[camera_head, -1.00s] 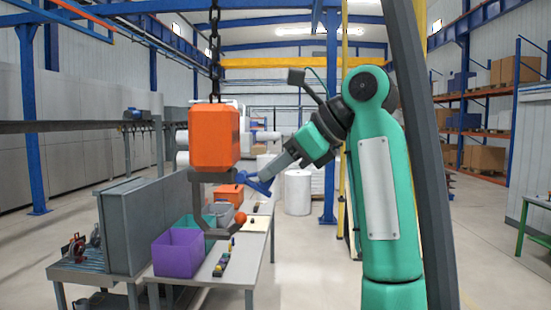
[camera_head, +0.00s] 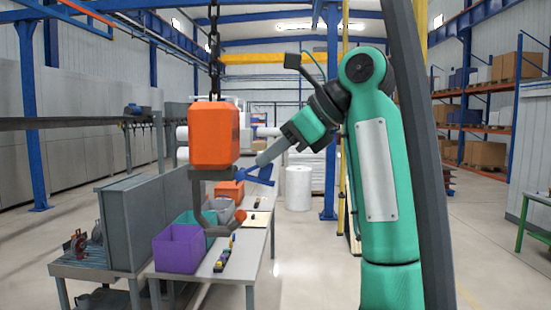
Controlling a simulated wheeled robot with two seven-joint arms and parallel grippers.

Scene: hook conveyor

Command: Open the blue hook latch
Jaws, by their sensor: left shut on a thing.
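An orange hoist block (camera_head: 214,135) hangs on a dark chain, with a grey hook (camera_head: 206,220) below it over the table. The blue hook latch (camera_head: 262,175) is at the right of the hook's top, just under the block, and extends out to the right. My left gripper (camera_head: 262,160) reaches in from the right and is shut on the latch. Its fingertips partly overlap the latch, so the exact contact is hard to see. My right gripper is not in view.
Below the hook, a grey table (camera_head: 245,262) carries a purple bin (camera_head: 178,249), a green bin (camera_head: 190,220), an orange box (camera_head: 230,189) and small coloured parts. A grey panel (camera_head: 150,215) stands left of the bins.

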